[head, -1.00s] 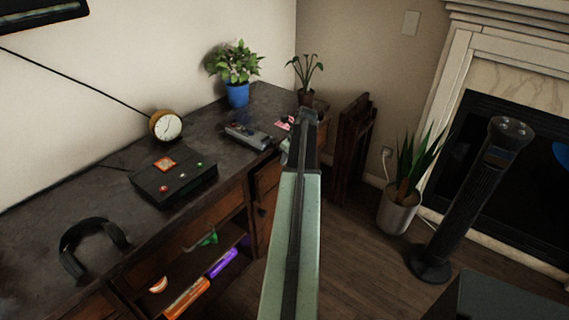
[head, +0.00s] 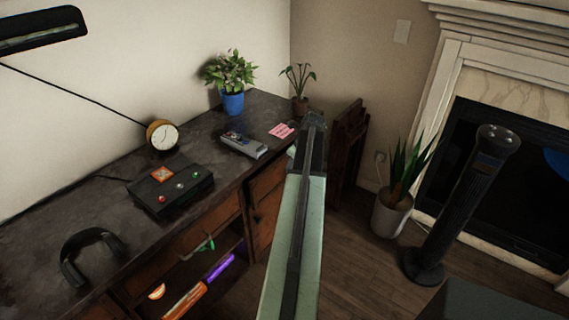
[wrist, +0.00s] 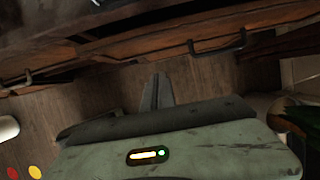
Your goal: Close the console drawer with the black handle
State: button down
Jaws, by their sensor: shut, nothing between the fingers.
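The console (head: 110,210) is a long dark wooden piece along the left wall in the head view. Its front has drawers and an open shelf. In the wrist view a wooden drawer front (wrist: 150,42) crosses the top, with a black bar handle (wrist: 220,46) at right. Another black handle (wrist: 18,82) shows at left. How far any drawer stands out is unclear. My gripper (wrist: 157,80) is shut and empty, with floor behind its fingertips, apart from the handles.
The console top holds headphones (head: 92,255), a black button box (head: 170,192), a clock (head: 162,136), a grey device (head: 244,144) and a potted plant (head: 232,102). A folded wooden piece (head: 347,150), a floor plant (head: 393,214) and a black tower (head: 462,205) stand right.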

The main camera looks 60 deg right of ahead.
jog(key=p+v, duration=0.4)
jog(key=v, duration=0.2)
jog(key=w+a+n+t+y+b, duration=0.1)
jog(key=w+a+t+b, duration=0.25)
jog(key=a+b, duration=0.2)
jog(key=w+a+n+t+b, duration=0.1)
jog(key=w+a+t+b, duration=0.1)
jog(key=a+t+b, duration=0.35)
jog(key=s+f+m+t+h+b, duration=0.15)
jog(key=s+f+t+b, duration=0.35)
jog(key=b, duration=1.1)
jog(key=h+b, duration=0.2)
jog(key=b, duration=0.6)
send_near(261, 182)
jog(key=shift+m+g, duration=0.25)
jog(key=shift+g, duration=0.05)
jog(key=w, duration=0.4)
jog(key=w+d+r, duration=0.1)
jog(key=w, duration=0.1)
jog(key=shift+w, duration=0.4)
